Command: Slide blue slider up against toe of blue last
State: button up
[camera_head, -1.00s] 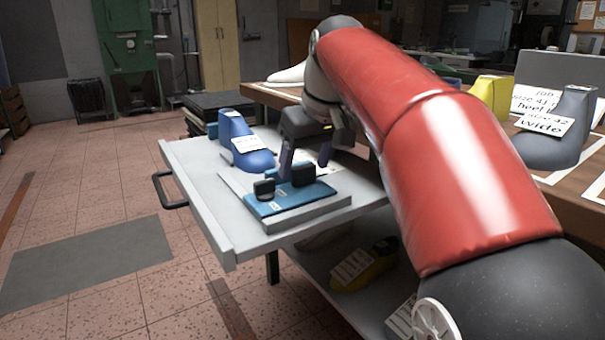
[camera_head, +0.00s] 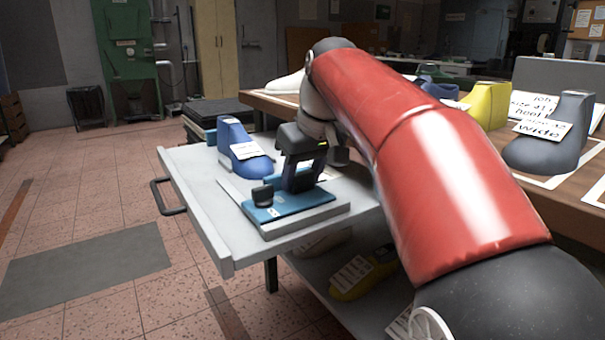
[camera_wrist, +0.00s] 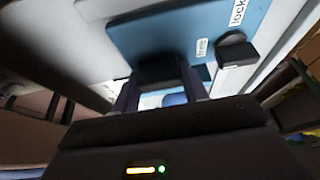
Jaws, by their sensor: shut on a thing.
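The blue slider (camera_head: 297,203) is a flat blue plate on a grey base on the cart top, with a dark upright block as handle. In the wrist view the blue slider (camera_wrist: 185,35) carries labels, one reading "lock", beside a black knob (camera_wrist: 237,53). My gripper (camera_head: 303,180) is shut on the slider's dark handle block (camera_wrist: 160,70), one finger on each side. The blue last (camera_head: 238,148) stands upright behind and left of the slider, a white tag on it. Its toe appears apart from the slider plate, with pale surface between them.
The grey cart top (camera_head: 200,195) has free room at the left, with a dark handle (camera_head: 167,197) on its edge. A lower shelf holds a yellow last (camera_head: 362,280). A bench at right holds a grey last (camera_head: 555,135) and a yellow last (camera_head: 487,103).

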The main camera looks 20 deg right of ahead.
jog(key=shift+w+a+r, duration=0.1)
jog(key=shift+w+r, duration=0.05)
jog(key=shift+w, duration=0.05)
jog(key=w+p, duration=0.2)
jog(key=w+a+p, duration=0.1)
jog(key=w+p, duration=0.1)
jog(key=w+a+p, duration=0.1)
jog(key=w+p, duration=0.1)
jog(key=w, duration=0.1)
jog(key=shift+w+a+r, duration=0.1)
jog(key=shift+a+r, duration=0.05)
jog(key=shift+w+a+f, duration=0.1)
jog(key=shift+w+f, duration=0.1)
jog(key=shift+w, duration=0.1)
jog(key=o, duration=1.4)
jog(key=p+v, duration=0.1)
jog(key=v, duration=0.6)
jog(key=shift+s+r, duration=0.2)
jog(key=shift+r, duration=0.1)
